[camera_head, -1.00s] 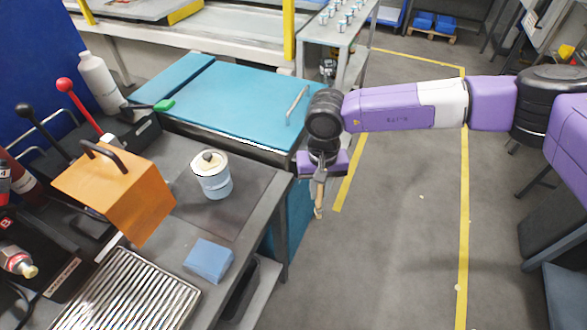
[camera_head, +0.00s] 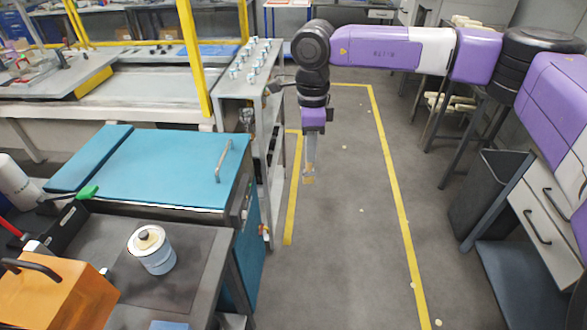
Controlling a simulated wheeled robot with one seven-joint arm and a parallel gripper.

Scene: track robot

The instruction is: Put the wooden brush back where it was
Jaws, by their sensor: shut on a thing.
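My gripper (camera_head: 310,166) points down in the upper middle of the head view, over the open floor right of the grey rack. It is shut on a small tan thing, which I take to be the wooden brush (camera_head: 308,180). Only a little of the brush shows below the fingers, and its shape is too small to make out. The brush is apart from the bench and the rack.
A light blue can (camera_head: 152,256) with a knobbed lid stands on the grey bench. A teal cabinet (camera_head: 160,170) is behind it. The grey rack (camera_head: 232,88) holds several small cans. A dark bin (camera_head: 485,195) stands at right. Yellow-lined floor between is clear.

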